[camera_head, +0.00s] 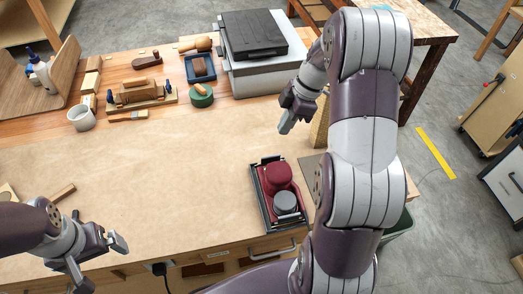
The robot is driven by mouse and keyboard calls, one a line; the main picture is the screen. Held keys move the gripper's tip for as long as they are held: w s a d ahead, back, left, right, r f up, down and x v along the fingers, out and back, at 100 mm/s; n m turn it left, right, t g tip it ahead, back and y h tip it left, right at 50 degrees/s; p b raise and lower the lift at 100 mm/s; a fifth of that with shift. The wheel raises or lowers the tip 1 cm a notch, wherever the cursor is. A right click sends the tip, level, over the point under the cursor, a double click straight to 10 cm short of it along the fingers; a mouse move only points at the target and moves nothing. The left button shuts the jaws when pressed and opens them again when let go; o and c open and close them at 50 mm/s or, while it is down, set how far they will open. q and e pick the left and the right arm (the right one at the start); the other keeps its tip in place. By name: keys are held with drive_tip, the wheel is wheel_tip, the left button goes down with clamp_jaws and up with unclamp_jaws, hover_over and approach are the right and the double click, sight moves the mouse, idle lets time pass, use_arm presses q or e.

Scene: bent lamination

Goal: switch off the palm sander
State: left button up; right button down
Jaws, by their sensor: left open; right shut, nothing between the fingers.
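The palm sander (278,176) is dark red with a grey round part (286,202) at its near end. It sits in a black tray (257,196) near the front edge of the workbench, right of the middle. Its switch is too small to make out. My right gripper (285,126) is shut and empty, above the bench beyond the sander and apart from it. My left gripper (101,262) is open and empty at the bench's front left, far from the sander.
A wood block (64,193) lies left. The paper-covered middle (170,170) is clear.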

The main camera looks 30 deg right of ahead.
drive_tip(key=shift+n, duration=0.4)
drive_tip(key=x, duration=0.8)
drive_tip(key=s+d+p+x, duration=0.1)
drive_tip(key=x, duration=0.3)
drive_tip(key=shift+a+f, duration=0.1)
drive_tip(key=shift+f, duration=0.9)
use_arm(q)
drive_tip(key=shift+s+d+r, duration=0.25)
drive_tip(key=shift+r, duration=0.2)
drive_tip(key=shift+s+d+r, duration=0.2)
drive_tip(key=shift+r, duration=0.2)
use_arm(e)
drive_tip(key=shift+a+f, duration=0.1)
drive_tip(key=shift+a, duration=0.05)
